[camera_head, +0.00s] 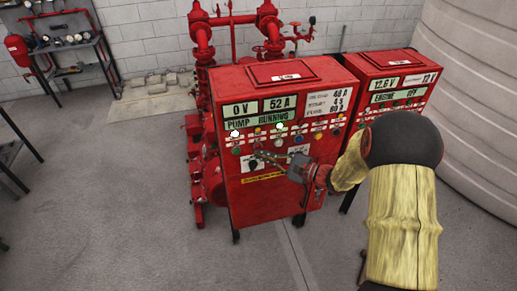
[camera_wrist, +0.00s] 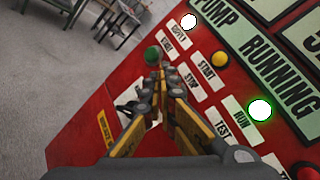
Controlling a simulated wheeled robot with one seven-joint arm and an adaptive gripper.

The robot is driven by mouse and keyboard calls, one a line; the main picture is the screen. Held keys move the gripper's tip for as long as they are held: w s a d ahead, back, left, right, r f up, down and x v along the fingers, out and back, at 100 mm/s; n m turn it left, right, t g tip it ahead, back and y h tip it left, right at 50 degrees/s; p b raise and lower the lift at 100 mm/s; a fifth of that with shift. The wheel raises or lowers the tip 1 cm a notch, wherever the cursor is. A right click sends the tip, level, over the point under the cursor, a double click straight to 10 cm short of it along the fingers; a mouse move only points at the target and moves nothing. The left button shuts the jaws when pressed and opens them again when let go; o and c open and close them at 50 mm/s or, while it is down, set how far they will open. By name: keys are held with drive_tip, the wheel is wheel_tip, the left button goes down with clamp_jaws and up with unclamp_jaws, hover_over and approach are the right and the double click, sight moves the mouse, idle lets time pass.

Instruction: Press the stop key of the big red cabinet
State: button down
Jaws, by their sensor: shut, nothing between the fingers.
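The big red cabinet (camera_head: 262,206) stands in the middle of the head view, its display reading "PUMP RUNNING" (camera_head: 257,120). My gripper (camera_head: 262,154) is in front of its button panel, shut and empty. In the wrist view my gripper (camera_wrist: 161,72) points at the panel, its tips just below a green button (camera_wrist: 152,55). The STOP label (camera_wrist: 192,83) is to the right of the fingers. The key under that label is hidden behind the fingers. I cannot tell whether the tips touch the panel.
A green lamp (camera_wrist: 260,110) and a white lamp (camera_wrist: 188,21) are lit. A second red cabinet (camera_head: 393,83), reading "ENGINE OFF", stands at the right. Red pipes (camera_head: 202,35) rise behind. A large pale tank (camera_head: 470,80) is at the right edge. The floor in front is clear.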

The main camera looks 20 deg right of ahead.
drive_tip(key=shift+w, duration=0.15)
idle(0.5)
drive_tip(key=shift+w+b, duration=0.25)
drive_tip(key=shift+b, duration=0.1)
drive_tip(key=shift+w, duration=0.4)
idle(0.7)
drive_tip(key=shift+s, duration=0.1)
drive_tip(key=shift+s+b, duration=0.35)
drive_tip(key=shift+s, duration=0.4)
drive_tip(key=s, duration=0.5)
idle(0.5)
idle(0.6)
